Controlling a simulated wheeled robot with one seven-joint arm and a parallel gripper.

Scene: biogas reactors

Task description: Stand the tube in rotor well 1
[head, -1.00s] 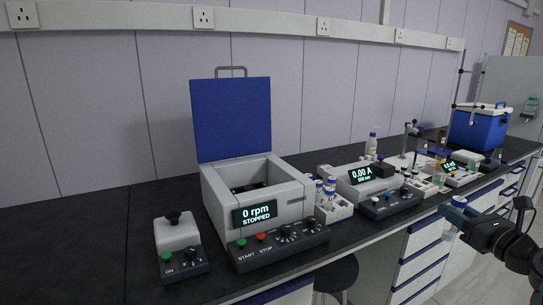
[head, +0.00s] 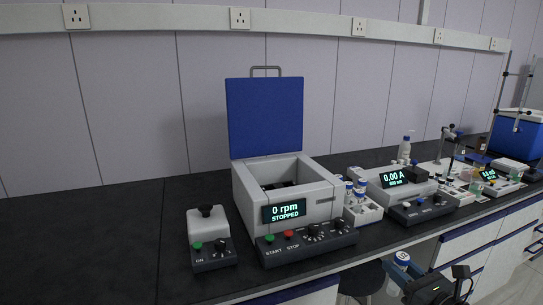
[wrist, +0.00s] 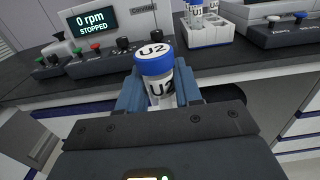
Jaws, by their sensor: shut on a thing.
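In the wrist view my gripper (wrist: 160,98) is shut on a clear tube (wrist: 161,90) with a blue-rimmed white cap marked U2. The tube stands roughly upright between the jaws. In the head view my gripper (head: 397,272) and the tube's cap (head: 402,256) are at the lower right, in front of the bench edge. The centrifuge (head: 286,196) stands on the bench with its blue lid (head: 265,116) raised. Its display reads 0 rpm, STOPPED. The rotor (head: 279,185) shows only as a dark shape inside the chamber, and well 1 cannot be made out.
A white rack (head: 366,214) with several capped tubes stands right of the centrifuge. A photometer (head: 401,187) showing 0.00 A is beyond it. A small mixer (head: 207,226) stands left of the centrifuge. The bench (head: 90,245) farther left is clear. A dark stool is under the bench edge.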

